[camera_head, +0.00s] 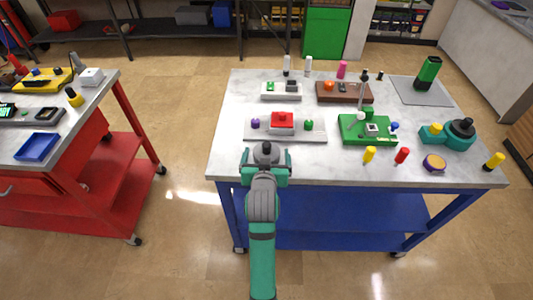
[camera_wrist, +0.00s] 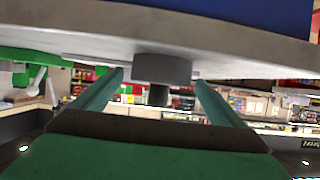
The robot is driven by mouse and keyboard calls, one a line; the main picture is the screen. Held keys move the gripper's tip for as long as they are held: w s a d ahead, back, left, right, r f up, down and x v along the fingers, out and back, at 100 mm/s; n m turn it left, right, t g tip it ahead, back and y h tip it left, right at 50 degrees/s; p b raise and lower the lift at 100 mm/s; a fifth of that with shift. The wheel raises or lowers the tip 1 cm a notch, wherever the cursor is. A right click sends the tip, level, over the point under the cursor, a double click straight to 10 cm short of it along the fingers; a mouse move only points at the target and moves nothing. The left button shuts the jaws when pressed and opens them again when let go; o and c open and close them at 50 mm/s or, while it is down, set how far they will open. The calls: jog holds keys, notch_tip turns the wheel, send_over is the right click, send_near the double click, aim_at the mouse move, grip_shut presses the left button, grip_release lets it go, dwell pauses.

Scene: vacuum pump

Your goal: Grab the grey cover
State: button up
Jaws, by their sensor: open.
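The grey cover (camera_wrist: 162,68) is a dark grey round disc with a narrower knob, seen in the wrist view against the pale table surface, which shows at the top of that picture. In the head view the cover (camera_head: 267,149) is at the front left edge of the white table, partly hidden by my gripper. My gripper (camera_wrist: 158,82) is open, with one green finger on each side of the cover. Gaps show between the cover and both fingers. In the head view my gripper (camera_head: 266,160) reaches in from the front.
A grey board with a red block (camera_head: 283,122) lies just behind the cover. A green board (camera_head: 354,136) and a teal pump body (camera_head: 448,138) stand to the right. Small red and yellow parts stand near the front edge. A red cart (camera_head: 120,200) is at left.

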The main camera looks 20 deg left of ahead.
jog(key=shift+w+a+f, duration=0.15)
jog(key=shift+w+f, duration=0.05)
jog(key=shift+w, duration=0.45)
jog(key=shift+w+a+f, duration=0.2)
jog(key=shift+w+a, duration=0.05)
jog(key=shift+d, duration=0.15)
jog(key=c, duration=1.2)
jog(key=shift+r, duration=0.1)
